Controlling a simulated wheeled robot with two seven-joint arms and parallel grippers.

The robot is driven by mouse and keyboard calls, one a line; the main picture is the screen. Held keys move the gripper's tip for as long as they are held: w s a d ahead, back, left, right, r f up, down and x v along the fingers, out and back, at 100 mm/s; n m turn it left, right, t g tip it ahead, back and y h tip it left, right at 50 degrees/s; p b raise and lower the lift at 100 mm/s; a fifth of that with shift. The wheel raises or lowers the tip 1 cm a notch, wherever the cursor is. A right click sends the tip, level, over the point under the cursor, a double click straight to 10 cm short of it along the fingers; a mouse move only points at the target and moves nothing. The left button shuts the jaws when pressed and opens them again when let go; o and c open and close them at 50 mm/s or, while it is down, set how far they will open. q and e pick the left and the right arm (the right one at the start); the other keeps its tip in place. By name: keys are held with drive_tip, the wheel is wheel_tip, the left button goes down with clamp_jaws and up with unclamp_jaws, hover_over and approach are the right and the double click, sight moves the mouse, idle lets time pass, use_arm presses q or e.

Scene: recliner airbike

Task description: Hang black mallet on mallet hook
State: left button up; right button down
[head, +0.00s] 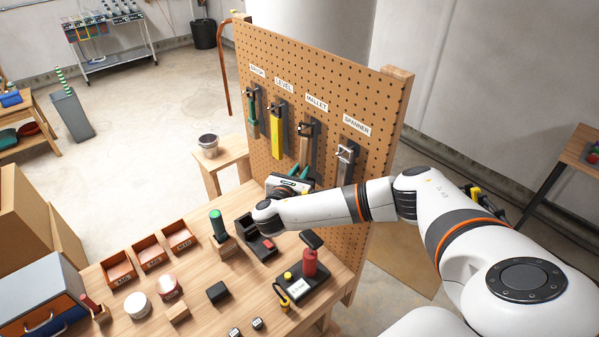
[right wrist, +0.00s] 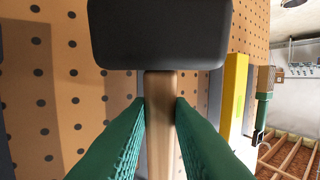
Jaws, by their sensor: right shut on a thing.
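The black mallet, with a dark block head (right wrist: 160,35) and a wooden handle (right wrist: 160,125), is upright in the right wrist view. My right gripper (head: 299,171) is shut on the handle below the head, with green fingers on both sides (right wrist: 160,112). In the head view the mallet (head: 304,150) stands head-up in front of the pegboard, under the MALLET label (head: 316,102). The mallet hook is at that spot, mostly hidden by the mallet head. I cannot tell whether the head rests on the hook. My left gripper is not in view.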

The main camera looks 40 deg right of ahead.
drive_tip(key=c, duration=1.2)
unclamp_jaws()
drive_tip(key=shift+s, duration=0.1)
